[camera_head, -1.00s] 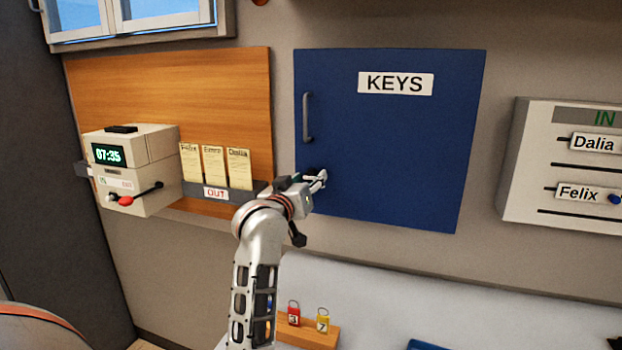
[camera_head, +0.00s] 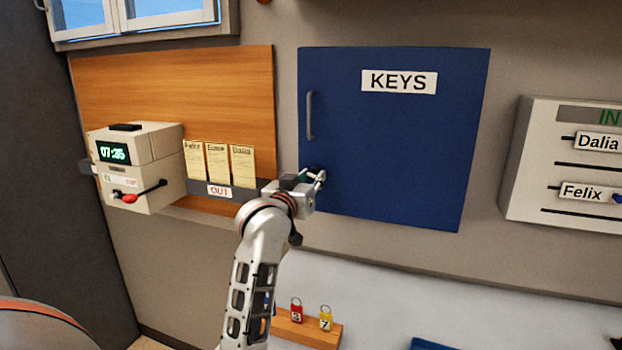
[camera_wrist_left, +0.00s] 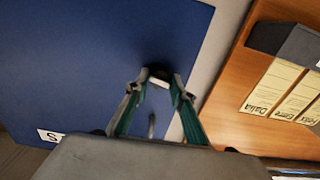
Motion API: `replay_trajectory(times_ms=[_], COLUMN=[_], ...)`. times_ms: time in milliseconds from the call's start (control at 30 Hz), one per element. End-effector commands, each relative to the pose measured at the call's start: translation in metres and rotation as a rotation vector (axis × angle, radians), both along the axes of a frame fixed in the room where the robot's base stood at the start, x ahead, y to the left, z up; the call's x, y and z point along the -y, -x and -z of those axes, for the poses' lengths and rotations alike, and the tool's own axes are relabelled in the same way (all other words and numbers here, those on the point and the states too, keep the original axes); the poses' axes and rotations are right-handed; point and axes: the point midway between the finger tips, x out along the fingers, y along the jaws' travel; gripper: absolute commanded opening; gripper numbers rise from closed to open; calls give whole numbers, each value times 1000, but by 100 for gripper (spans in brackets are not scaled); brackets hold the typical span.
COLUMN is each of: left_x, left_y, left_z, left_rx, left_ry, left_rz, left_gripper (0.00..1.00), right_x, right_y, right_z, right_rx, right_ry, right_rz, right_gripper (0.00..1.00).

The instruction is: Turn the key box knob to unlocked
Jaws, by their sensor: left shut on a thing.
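The blue key box (camera_head: 400,140), marked KEYS, hangs on the wall with its door shut and a grey vertical handle (camera_head: 309,115) at its left edge. Its dark knob (camera_head: 313,171) sits below the handle and is mostly hidden by my gripper. My left gripper (camera_head: 319,181) is at the door's lower left, its fingers shut on the knob. In the left wrist view the fingertips (camera_wrist_left: 157,91) close on both sides of the knob (camera_wrist_left: 158,76). I cannot read which way the knob points. My right gripper is not in view.
A wooden board (camera_head: 180,90) with a time clock (camera_head: 137,165) and a card rack marked OUT (camera_head: 247,190) is left of the box. An IN rack (camera_head: 565,165) is on the right. Red (camera_head: 297,311) and yellow (camera_head: 325,319) padlock-shaped tags stand on a wooden block below.

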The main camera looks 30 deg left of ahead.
Motion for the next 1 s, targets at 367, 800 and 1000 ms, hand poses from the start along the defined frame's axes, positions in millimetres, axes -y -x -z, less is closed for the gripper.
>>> replay_trajectory(times_ms=[367, 800, 1000], left_x=[-1, -1, -1], left_y=[0, 0, 0], left_z=[-1, -2, -2], left_rx=[-82, -178, -222], left_ry=[-348, -754, -936], left_rz=[-2, -3, -2], left_gripper=[2, 2, 2], right_x=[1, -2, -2], right_y=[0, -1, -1], right_z=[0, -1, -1], right_rx=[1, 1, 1], right_ry=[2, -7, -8], right_rz=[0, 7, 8], right_gripper=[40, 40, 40])
